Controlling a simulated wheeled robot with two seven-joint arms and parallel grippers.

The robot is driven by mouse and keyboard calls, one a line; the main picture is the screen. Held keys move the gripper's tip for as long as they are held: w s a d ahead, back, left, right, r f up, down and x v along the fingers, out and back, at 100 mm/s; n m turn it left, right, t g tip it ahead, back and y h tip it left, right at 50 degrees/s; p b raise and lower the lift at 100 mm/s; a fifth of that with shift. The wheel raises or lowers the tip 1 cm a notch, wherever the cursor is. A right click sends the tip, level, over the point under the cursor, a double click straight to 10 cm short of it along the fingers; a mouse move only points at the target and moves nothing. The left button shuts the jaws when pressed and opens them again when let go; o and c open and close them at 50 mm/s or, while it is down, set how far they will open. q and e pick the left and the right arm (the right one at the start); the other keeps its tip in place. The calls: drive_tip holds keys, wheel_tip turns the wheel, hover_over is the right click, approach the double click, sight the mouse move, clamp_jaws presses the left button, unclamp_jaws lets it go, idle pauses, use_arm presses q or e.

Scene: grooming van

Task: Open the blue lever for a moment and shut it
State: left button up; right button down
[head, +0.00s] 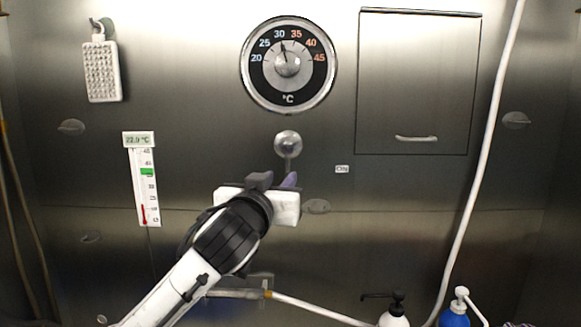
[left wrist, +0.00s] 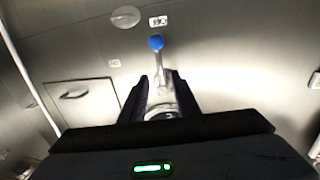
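The blue lever's round blue knob (left wrist: 156,43) shows in the left wrist view, with a pale metal stem running down the picture from it. In the left wrist view the dark fingers of my left gripper (left wrist: 158,78) stand apart. The stem lies in the picture between their tips, and the blue knob appears beyond them. I cannot tell whether the fingers touch the stem. My right gripper is in neither view.
A thermometer (head: 146,185) hangs left. A cabinet door (head: 418,85) and white hose (head: 484,150) are right. Pump bottles (head: 455,317) stand at lower right.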

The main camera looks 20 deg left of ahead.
sight(287, 170)
use_arm(q)
drive_tip(key=w, duration=0.2)
drive_tip(key=w+p, duration=0.1)
drive_tip(key=w, duration=0.4)
drive_tip(key=shift+a+r, duration=0.15)
drive_tip(key=shift+a, duration=0.2)
drive_tip(key=shift+w+p, duration=0.35)
drive_tip(key=shift+w, duration=0.35)
drive_tip(key=shift+c, duration=0.2)
clamp_jaws()
